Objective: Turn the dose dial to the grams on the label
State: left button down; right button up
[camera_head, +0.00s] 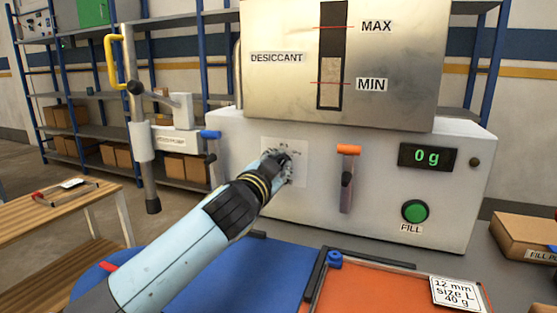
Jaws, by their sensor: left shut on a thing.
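My left gripper (278,158) reaches in from the lower left to the machine's front panel. It is shut on the dose dial, which the gripper hides, in front of a pale square plate (299,160). The display (427,157) reads 0 g in green. A white label (457,293) at the lower right reads 12 mm, size L, 40 g. My right gripper is not in view.
A lever with an orange top (349,150) stands right of the dial plate. A green FILL button (415,211) is below the display. The desiccant hopper (270,90) sits above. A cardboard box (525,236) stands at right.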

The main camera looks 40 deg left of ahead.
pick_arm(q)
jog(key=shift+d+m+p, duration=0.15)
jog(key=shift+m+p, duration=0.3)
jog(key=shift+m, duration=1.15)
jog(key=shift+f, duration=0.1)
jog(key=c, duration=1.4)
grip_release()
jog(key=shift+o, duration=0.2)
jog(key=shift+s, duration=0.1)
jog(key=v, duration=1.1)
jog(key=shift+s, duration=0.35)
